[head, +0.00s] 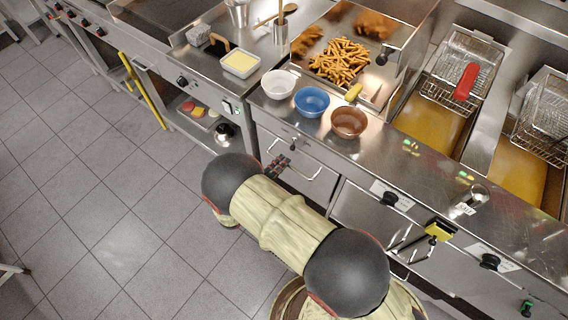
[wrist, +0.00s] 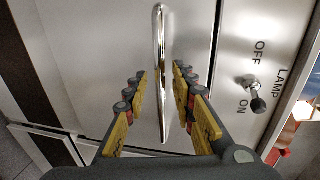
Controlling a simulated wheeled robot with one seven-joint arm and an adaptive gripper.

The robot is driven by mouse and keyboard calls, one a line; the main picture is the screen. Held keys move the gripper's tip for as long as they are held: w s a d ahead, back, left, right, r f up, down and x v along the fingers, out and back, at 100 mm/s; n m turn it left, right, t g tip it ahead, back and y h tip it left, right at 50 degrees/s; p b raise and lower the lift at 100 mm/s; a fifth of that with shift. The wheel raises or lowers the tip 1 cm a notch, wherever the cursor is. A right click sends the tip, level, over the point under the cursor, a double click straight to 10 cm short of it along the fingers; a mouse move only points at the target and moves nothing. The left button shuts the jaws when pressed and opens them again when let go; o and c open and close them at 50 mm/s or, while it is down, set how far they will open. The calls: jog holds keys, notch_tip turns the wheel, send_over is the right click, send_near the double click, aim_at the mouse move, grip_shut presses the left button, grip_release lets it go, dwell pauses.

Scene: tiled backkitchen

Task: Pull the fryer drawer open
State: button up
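The fryer drawer (head: 327,184) is a steel front below the counter that holds the fries, and it looks flush with the counter front. Its handle (head: 311,177) is a shiny bar; it runs upright through the middle of the wrist view (wrist: 160,50). My gripper (head: 278,165) is in front of the drawer at the handle's left part. In the wrist view my gripper (wrist: 159,82) is open, with one yellow-padded finger on each side of the handle and gaps between. I cannot tell how deep the bar sits between the fingers.
A lamp switch (wrist: 252,88) is beside the drawer front. White (head: 278,84), blue (head: 312,101) and brown (head: 349,122) bowls stand on the counter above. Fryer baskets (head: 466,68) are to the right. The tiled floor (head: 110,200) at left is clear.

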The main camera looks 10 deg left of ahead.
jog(key=shift+x, duration=1)
jog(key=shift+c, duration=1.3)
jog(key=c, duration=0.4)
grip_shut()
